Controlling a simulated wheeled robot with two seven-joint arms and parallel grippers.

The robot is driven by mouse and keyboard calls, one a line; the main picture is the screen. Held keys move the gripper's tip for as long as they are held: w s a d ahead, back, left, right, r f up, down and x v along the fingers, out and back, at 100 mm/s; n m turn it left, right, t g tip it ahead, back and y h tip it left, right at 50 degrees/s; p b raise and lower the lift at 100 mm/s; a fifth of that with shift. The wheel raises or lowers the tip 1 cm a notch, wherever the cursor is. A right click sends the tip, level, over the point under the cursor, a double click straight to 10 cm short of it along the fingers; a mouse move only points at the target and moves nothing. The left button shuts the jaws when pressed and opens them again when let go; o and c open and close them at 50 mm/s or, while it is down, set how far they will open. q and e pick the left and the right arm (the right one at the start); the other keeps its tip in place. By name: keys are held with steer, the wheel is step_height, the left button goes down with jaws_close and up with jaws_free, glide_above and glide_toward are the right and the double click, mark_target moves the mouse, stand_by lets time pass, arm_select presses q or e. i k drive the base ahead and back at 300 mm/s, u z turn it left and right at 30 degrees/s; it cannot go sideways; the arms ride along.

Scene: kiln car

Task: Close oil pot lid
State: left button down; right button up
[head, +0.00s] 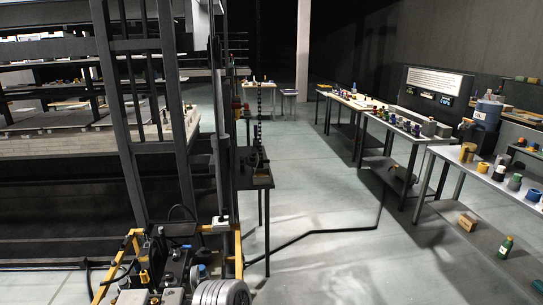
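I cannot pick out an oil pot or its lid for sure. A yellow-framed machine unit (130,240) stands at the bottom left, crowded with small dark and grey parts. A silver ribbed cylinder (220,293) sits at its front, cut off by the lower edge of the head view. A small yellow part (144,277) and a blue-topped part (202,271) show among the fittings. These are too small to tell whether any is a lidded pot. Neither of my grippers shows in the head view.
A tall dark steel frame (135,110) and a kiln car (60,140) fill the left. A narrow dark stand (256,180) is beside them. Benches with jars and bottles (480,173) line the right. A black cable (345,231) crosses the mostly clear floor (315,200).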

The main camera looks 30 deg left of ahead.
mark_target(253, 165)
steer(key=u, duration=0.2)
steer(key=i, duration=1.85)
steer(key=u, duration=0.75)
steer(key=i, duration=1.6)
steer(key=u, duration=0.35)
